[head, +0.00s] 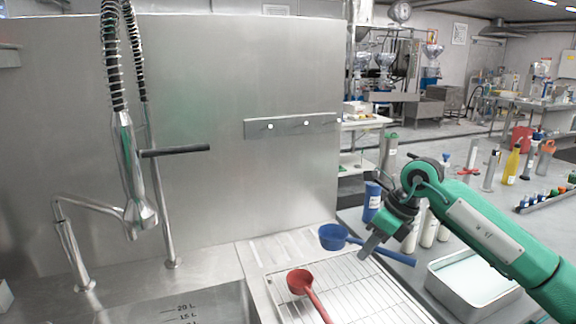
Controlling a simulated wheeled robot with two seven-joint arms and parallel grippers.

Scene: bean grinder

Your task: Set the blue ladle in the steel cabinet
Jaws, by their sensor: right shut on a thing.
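The blue ladle (333,237) is over the back of the wire drying rack, bowl to the left and handle running right. My right gripper (370,247) is shut on the ladle's handle, just right of the bowl. The jaws hide part of the handle, and its end shows to the right of them. I cannot tell whether the ladle still touches the rack. My left gripper is out of view. I cannot pick out the steel cabinet with certainty.
A red ladle (300,282) lies on the wire rack (352,290). A sink with a spray tap (126,170) is at left. Several bottles stand on the right-hand counter, including a yellow one (512,164).

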